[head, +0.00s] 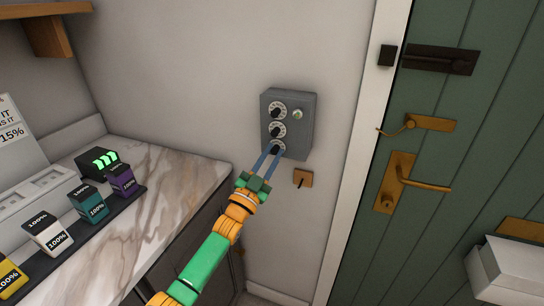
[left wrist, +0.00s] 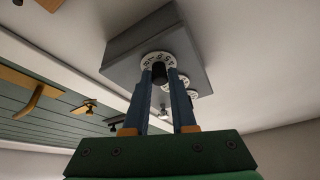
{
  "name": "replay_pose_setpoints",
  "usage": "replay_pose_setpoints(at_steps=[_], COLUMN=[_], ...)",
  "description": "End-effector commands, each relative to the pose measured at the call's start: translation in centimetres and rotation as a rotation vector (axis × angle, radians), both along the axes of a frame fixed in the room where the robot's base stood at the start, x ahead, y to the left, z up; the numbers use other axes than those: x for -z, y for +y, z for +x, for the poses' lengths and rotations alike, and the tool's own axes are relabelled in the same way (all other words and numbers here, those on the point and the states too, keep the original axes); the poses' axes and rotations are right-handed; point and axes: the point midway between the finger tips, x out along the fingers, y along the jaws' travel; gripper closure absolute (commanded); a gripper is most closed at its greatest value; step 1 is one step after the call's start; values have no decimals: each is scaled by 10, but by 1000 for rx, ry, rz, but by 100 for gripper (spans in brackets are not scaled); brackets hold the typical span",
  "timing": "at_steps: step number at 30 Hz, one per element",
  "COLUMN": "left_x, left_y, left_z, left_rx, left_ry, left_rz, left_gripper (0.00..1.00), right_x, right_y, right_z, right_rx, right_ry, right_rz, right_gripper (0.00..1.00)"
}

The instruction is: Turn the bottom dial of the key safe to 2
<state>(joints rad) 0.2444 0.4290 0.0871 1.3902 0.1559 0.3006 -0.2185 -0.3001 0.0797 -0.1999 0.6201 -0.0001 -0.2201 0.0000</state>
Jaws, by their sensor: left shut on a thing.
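The key safe (head: 301,122) is a grey box on the wall, left of the door; it also shows in the left wrist view (left wrist: 130,42). Three white dials with black knobs run down its left side: a top dial (head: 278,111), a middle dial (head: 278,131) and the bottom dial (head: 279,147). My left gripper (head: 270,152) reaches up from below and is shut on the black knob of the bottom dial (left wrist: 158,73). Its blue fingers stand on either side of the knob. The bottom dial's numbers are partly hidden and too small to read surely. My right gripper is not in view.
A round light-coloured knob (head: 298,114) sits on the safe's right side. A small brown plate with a hook (head: 303,179) is on the wall below. A marble counter (head: 170,190) with several small boxes stands left. The green door (head: 450,130) has brass handles.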

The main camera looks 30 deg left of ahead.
Motion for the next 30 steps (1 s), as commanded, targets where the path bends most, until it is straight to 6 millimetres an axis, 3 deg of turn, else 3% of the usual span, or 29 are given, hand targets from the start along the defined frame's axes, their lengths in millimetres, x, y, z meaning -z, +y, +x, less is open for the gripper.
replay_pose_setpoints(at_steps=[18, 19, 22, 30], left_x=[2, 2, 2, 1], left_y=[0, 0, 0, 0], left_z=[0, 0, 0, 0], left_rx=[0, 0, 0, 0], left_ry=[14, 14, 12, 10], left_rz=[35, 35, 35, 35], left_gripper=[100, 70, 46, 46], right_x=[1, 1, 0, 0], right_y=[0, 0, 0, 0], right_z=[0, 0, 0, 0], right_rx=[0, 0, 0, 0], right_ry=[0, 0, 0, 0], right_rz=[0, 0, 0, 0], right_gripper=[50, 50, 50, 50])
